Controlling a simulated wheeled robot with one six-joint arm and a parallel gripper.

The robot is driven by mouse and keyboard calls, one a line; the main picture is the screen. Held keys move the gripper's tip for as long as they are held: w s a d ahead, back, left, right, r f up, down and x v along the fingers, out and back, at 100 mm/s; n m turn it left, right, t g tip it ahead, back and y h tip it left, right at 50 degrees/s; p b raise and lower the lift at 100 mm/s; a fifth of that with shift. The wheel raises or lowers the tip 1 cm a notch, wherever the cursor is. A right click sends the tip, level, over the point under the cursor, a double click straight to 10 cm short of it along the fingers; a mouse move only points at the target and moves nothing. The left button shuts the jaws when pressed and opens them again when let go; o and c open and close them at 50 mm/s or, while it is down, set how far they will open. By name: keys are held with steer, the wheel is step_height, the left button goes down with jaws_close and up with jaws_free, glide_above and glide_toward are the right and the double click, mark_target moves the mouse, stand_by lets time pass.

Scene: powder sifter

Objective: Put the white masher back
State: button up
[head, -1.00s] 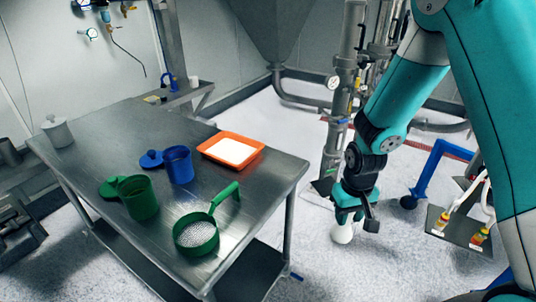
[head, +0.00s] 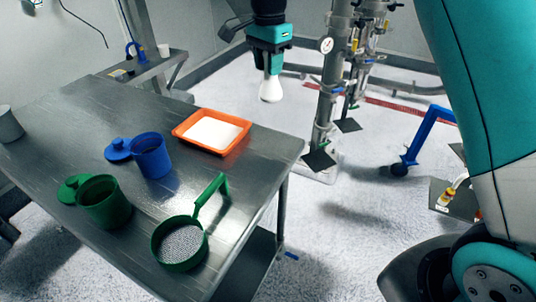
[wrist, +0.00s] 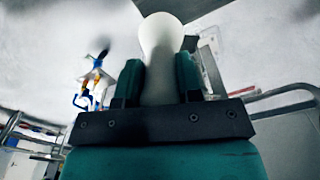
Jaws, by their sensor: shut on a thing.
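My gripper (head: 270,68) is at the top middle of the head view, above and beyond the far right corner of the steel table. It is shut on the white masher (head: 270,88), whose rounded white end hangs down below the fingers. In the wrist view the masher (wrist: 160,50) stands between the two dark teal fingers (wrist: 158,80), its bulb end pointing away from the palm. The masher is in the air and touches nothing but my gripper.
The steel table (head: 75,125) bears an orange tray (head: 240,147) of white powder, a blue cup (head: 152,157), a green cup (head: 104,203) and a green sieve (head: 180,262) with an upright handle. A small side shelf (head: 150,75) stands behind. Pipes (head: 328,100) rise at right.

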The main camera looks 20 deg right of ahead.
steer(key=shift+a+r+m, duration=0.2)
steer(key=shift+r+m, duration=0.1)
step_height(320, 180, down, 19)
steer(key=p, duration=0.4)
steer(key=shift+f, duration=0.15)
steer(key=shift+f, duration=0.2)
steer(key=o, duration=1.1)
steer(key=shift+r, duration=0.2)
